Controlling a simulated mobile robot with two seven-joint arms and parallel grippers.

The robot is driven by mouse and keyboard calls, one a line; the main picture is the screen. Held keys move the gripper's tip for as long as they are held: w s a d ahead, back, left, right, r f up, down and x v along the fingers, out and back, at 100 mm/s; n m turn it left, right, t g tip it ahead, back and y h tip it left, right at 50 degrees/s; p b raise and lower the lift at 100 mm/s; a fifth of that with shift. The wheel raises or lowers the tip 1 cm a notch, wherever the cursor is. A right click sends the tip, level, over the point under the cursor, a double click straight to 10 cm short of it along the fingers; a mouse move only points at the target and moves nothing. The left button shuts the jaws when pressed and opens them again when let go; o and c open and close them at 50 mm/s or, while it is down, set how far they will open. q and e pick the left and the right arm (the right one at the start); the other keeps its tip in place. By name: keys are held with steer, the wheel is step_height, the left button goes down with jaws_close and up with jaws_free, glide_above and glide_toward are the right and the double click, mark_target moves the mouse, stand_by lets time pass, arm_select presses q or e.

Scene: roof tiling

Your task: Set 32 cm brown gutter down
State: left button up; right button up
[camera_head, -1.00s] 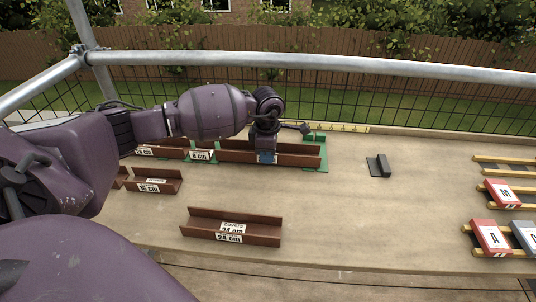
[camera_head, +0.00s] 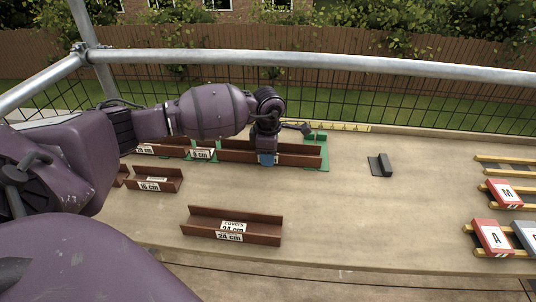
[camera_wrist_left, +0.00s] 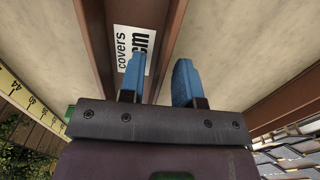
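The long brown gutter (camera_head: 300,154) rests at the back of the worktop, level along the green base, whose right end (camera_head: 324,164) shows past it. My left gripper (camera_head: 267,160) points down at the gutter's middle. In the left wrist view, the blue fingers (camera_wrist_left: 160,80) stand apart on either side of one gutter wall (camera_wrist_left: 166,45), one inside the channel and one outside. A gap shows between them, and they look open. A "covers" label (camera_wrist_left: 132,50) lies in the channel; its number is hidden. My right gripper is out of view.
Left of the gutter stand an 8 cm piece (camera_head: 202,154) and another brown gutter (camera_head: 165,150). A 16 cm gutter (camera_head: 153,181) and a 24 cm gutter (camera_head: 235,226) lie in front. A dark block (camera_head: 380,165) and lettered tiles (camera_head: 503,194) are on the right.

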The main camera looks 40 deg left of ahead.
arm_select(q)
steer(key=shift+r, duration=0.4)
step_height(320, 180, up, 12)
steer(key=p, duration=0.1)
steer(key=shift+p, duration=0.3)
